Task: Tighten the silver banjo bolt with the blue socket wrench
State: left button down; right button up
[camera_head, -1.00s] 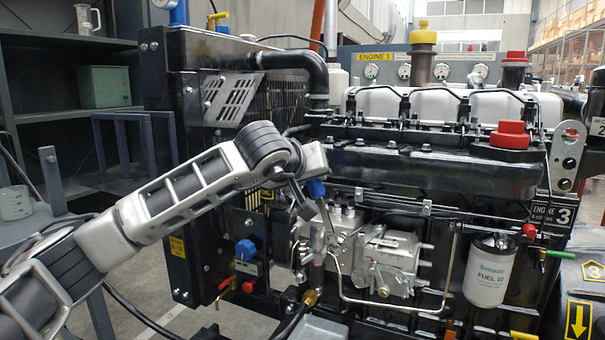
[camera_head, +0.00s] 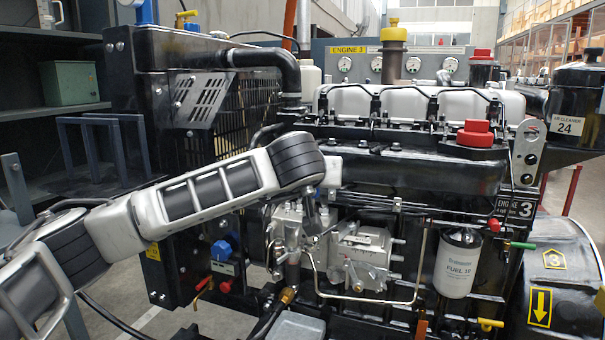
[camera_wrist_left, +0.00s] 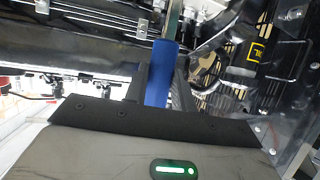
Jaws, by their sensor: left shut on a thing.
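My left arm reaches in from the left of the head view, and its wrist is in front of the engine. My left gripper (camera_head: 312,214) is seen there only as a small dark part above the silver injection pump (camera_head: 362,258). In the left wrist view the gripper (camera_wrist_left: 161,78) is shut on the blue handle of the socket wrench (camera_wrist_left: 164,62). The wrench's silver shaft (camera_wrist_left: 174,22) runs away beyond the fingers; its socket end is out of that view. I cannot make out the silver banjo bolt for certain. My right gripper is not in view.
The black engine (camera_head: 400,170) fills the middle, with a metal pipe (camera_head: 365,300) bending below the pump. A white fuel filter (camera_head: 460,262) hangs to the right. A blue knob (camera_head: 221,250) and a red knob (camera_head: 224,287) are on the left. Shelves (camera_head: 60,60) stand far left.

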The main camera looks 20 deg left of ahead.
pick_arm(q)
jog(key=shift+s+d+f+m, duration=0.1)
jog(key=shift+d+f+m, duration=0.1)
jog(key=shift+d, duration=0.2)
jog(key=shift+d+f+m, duration=0.1)
jog(key=shift+d+m, duration=0.1)
jog(key=shift+d, duration=0.15)
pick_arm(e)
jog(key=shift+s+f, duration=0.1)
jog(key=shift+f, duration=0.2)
